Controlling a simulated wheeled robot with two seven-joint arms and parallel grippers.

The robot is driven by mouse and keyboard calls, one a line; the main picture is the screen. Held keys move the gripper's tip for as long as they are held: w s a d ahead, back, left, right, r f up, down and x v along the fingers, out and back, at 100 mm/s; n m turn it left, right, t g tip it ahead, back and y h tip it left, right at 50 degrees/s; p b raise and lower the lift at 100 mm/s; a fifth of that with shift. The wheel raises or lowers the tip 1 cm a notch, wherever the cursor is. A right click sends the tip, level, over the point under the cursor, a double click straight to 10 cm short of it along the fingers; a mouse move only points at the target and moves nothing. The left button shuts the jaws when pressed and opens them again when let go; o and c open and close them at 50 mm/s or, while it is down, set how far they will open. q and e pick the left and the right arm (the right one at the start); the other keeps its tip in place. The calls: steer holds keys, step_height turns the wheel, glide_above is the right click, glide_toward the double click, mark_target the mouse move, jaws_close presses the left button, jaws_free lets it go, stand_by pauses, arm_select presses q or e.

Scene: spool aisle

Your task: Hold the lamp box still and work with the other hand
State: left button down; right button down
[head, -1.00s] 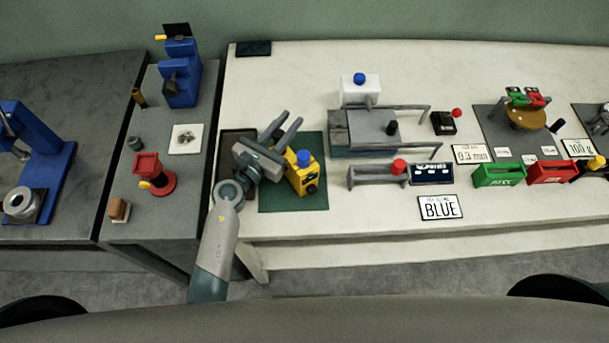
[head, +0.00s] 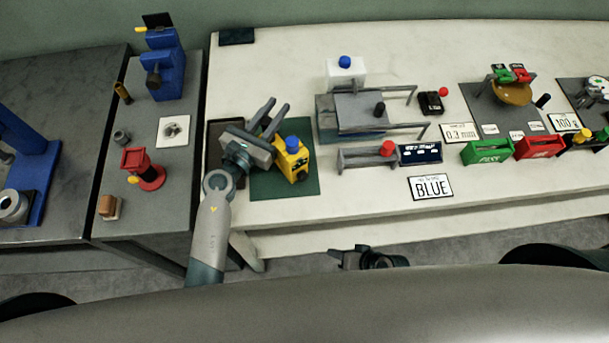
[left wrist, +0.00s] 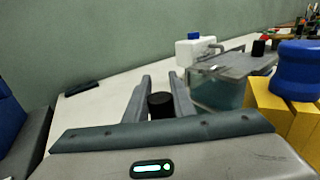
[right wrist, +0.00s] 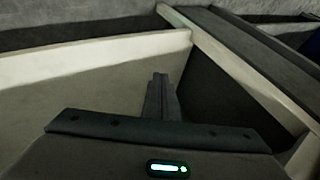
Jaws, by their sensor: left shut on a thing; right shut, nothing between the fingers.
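A yellow box (head: 291,163) with a blue domed top (head: 291,142) stands on a green mat (head: 268,208) and looks like the lamp box. My left gripper (head: 274,108) is just left of the box. In the left wrist view its fingers (left wrist: 160,84) close on a short black cylinder (left wrist: 160,105). I cannot tell whether this cylinder is part of the box. My right gripper (head: 340,256) is shut and empty below the bench's front edge; its fingers touch in the right wrist view (right wrist: 160,85).
Green (head: 487,151) and red (head: 538,146) bins are further right. A red-topped stand (head: 148,172) is on the left bench.

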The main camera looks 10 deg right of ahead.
mark_target(303, 176)
steer(key=a+r+n+y, duration=0.1)
steer(key=a+r+y, duration=0.45)
steer(key=r, duration=0.85)
steer(key=a+r+n+y, duration=0.1)
steer(key=a+r+y, duration=0.1)
steer(key=a+r, duration=0.9)
steer(key=d+r+n, duration=0.2)
steer(key=d+n, duration=0.1)
steer(key=d, duration=0.2)
steer(key=d+r+n+h, duration=0.1)
steer(key=d+r+n, duration=0.1)
steer(key=d, duration=0.3)
steer(key=w+d+r+n+h, duration=0.1)
steer(key=d+r+n, duration=0.2)
steer(key=d+n, duration=0.2)
steer(key=shift+d, duration=0.25)
steer(key=shift+w+a, duration=0.1)
steer(key=shift+w, duration=0.1)
steer(key=shift+w+a, duration=0.7)
steer(key=shift+w, duration=0.5)
steer(key=shift+w+a, duration=0.75)
steer(key=shift+w, duration=0.5)
steer(key=shift+w+a, duration=0.7)
steer(key=shift+w, duration=0.5)
steer(key=shift+w+a, duration=0.5)
steer(key=shift+w, duration=0.4)
steer(key=shift+s+d, duration=0.1)
steer(key=shift+s, duration=0.05)
steer(key=shift+s+d, duration=0.4)
steer(key=shift+s, duration=0.35)
